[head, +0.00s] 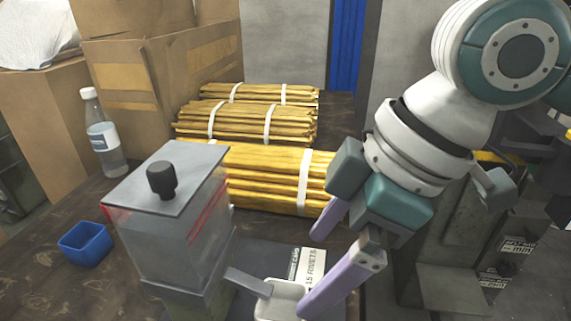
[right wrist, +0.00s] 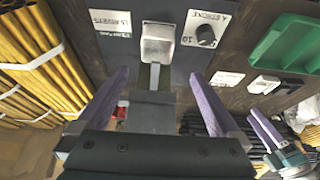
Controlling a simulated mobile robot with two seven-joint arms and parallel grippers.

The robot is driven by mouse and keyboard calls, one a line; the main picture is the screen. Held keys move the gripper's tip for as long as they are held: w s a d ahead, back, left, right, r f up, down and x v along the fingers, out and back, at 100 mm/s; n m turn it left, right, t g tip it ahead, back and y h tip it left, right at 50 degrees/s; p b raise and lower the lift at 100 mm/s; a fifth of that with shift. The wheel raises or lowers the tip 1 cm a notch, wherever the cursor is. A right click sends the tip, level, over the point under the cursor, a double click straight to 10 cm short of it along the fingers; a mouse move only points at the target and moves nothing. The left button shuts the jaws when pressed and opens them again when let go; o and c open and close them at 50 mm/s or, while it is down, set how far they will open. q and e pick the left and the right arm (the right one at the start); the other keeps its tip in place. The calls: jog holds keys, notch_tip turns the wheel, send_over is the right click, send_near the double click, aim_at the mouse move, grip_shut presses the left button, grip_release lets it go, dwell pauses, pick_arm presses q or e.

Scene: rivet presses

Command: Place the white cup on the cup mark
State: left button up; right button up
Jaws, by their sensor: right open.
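A whitish cup (head: 285,303) stands at the end of the dispenser's grey chute at the bottom of the head view. It also shows as a squarish open cup (right wrist: 158,47) in the right wrist view, on a dark plate. My right gripper (head: 330,255) is open, its purple fingers above the cup and apart from it. In the right wrist view, the spread fingers (right wrist: 159,76) flank the chute, with the cup beyond their tips. I cannot make out a cup mark. My left gripper (right wrist: 268,132) shows small in the right wrist view; its jaw state is unclear.
A clear dispenser (head: 170,225) with a grey lid and black knob stands left of the cup. A rivet label (head: 308,268) lies beside the cup. Yellow strapped bundles (head: 265,175), a blue bin (head: 86,244) and a bottle (head: 103,135) stand around. A green bin (right wrist: 288,42) is right.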

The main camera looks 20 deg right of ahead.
jog(key=s+a+f+m+t+y, duration=0.1)
jog(key=s+a+m, duration=0.1)
jog(key=s+a, duration=0.35)
jog(key=s+d+f+m+h, duration=0.3)
jog(key=s+d+m, duration=0.4)
jog(key=d, duration=0.3)
jog(key=shift+s+d+f+h, duration=0.15)
jog(key=shift+s+d+h, duration=0.15)
jog(key=shift+s+h, duration=0.35)
jog(key=shift+w, duration=0.1)
